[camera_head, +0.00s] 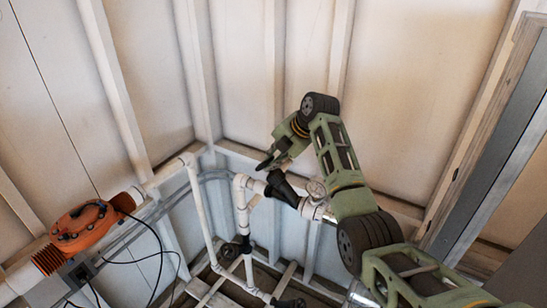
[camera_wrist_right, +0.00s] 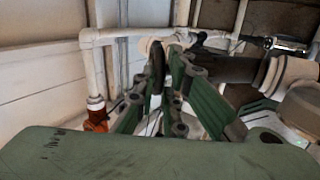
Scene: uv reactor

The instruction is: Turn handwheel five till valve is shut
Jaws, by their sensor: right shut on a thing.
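My right gripper (camera_head: 275,155) reaches in from the right and points down at the white pipework near the corner. It is shut on a dark handwheel (camera_head: 264,162), which I take to be handwheel five; no number is readable. The wheel sits just above a black valve body (camera_head: 283,188) on a white pipe. In the right wrist view the green fingers (camera_wrist_right: 174,72) are around a thin dark wheel rim (camera_wrist_right: 187,70) seen nearly edge-on. Much of the wheel is hidden by the fingers. Whether the valve is open or shut cannot be seen. My left gripper is out of view.
An orange reactor unit (camera_head: 83,226) with black cables stands at the left. Other dark handwheels (camera_head: 230,251) sit lower on the pipes. White panelled walls (camera_head: 240,60) close in behind, and a grey door frame (camera_head: 497,165) is at the right.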

